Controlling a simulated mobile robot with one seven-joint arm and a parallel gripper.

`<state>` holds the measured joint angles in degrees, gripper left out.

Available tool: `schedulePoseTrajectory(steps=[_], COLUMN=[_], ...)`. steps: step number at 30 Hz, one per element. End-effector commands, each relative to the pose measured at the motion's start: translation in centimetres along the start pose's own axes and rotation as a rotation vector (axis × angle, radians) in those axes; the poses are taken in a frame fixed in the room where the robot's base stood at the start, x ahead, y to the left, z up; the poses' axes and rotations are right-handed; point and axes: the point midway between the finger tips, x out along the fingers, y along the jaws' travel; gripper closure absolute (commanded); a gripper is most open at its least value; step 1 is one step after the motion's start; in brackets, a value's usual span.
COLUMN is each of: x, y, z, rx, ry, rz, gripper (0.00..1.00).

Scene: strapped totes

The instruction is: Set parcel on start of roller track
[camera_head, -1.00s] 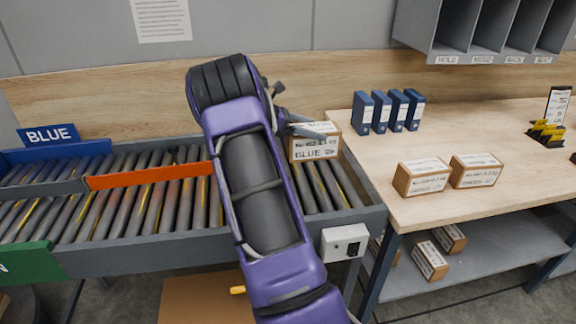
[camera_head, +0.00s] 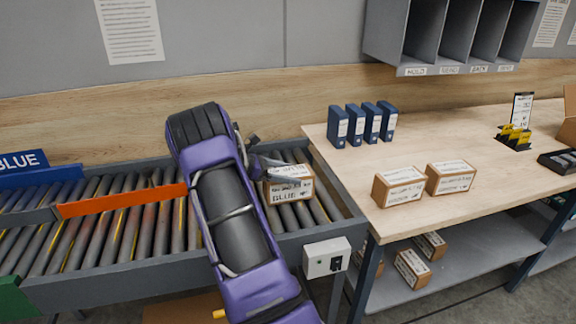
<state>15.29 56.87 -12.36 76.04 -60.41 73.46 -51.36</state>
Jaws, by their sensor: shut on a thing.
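A brown parcel (camera_head: 290,185) with a white label reading BLUE is at the right end of the roller track (camera_head: 318,207). My gripper (camera_head: 268,172) is shut on its left side, with the purple arm reaching over the rollers. The parcel is over the rollers close to the track's right end. Whether its underside touches them I cannot tell. The far finger and part of the grip are hidden by my arm and the parcel.
An orange bar (camera_head: 120,200) crosses the track to the left, near a BLUE sign (camera_head: 22,161). The wooden table (camera_head: 330,165) at right holds two parcels (camera_head: 400,187), several blue binders (camera_head: 360,123) and a card stand. A grey switch box (camera_head: 326,257) is on the track's front.

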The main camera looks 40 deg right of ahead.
Motion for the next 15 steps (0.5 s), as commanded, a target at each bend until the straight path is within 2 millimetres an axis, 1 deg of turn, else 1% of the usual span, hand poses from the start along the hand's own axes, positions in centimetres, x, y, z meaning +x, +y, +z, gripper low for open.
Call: schedulePoseTrajectory(steps=[1, 4, 10, 11, 12, 13, 15], x=[-0.01, -0.03, 0.08, 0.13, 0.11, 0.11, 0.11], y=[0.11, 0.11, 0.1, 0.02, 0.02, 0.02, 0.02], z=[0.3, 0.34, 0.07, -0.27, -0.21, -0.21, -0.21], rx=[0.005, 0.005, 0.004, 0.001, 0.001, 0.001, 0.001], ry=[-0.005, -0.005, -0.005, -0.001, -0.001, -0.001, -0.001], rz=[0.002, 0.002, 0.001, 0.0, 0.0, 0.0, 0.0], gripper=[1.0, 1.0, 1.0, 0.11, 0.04, 0.0, 0.0])
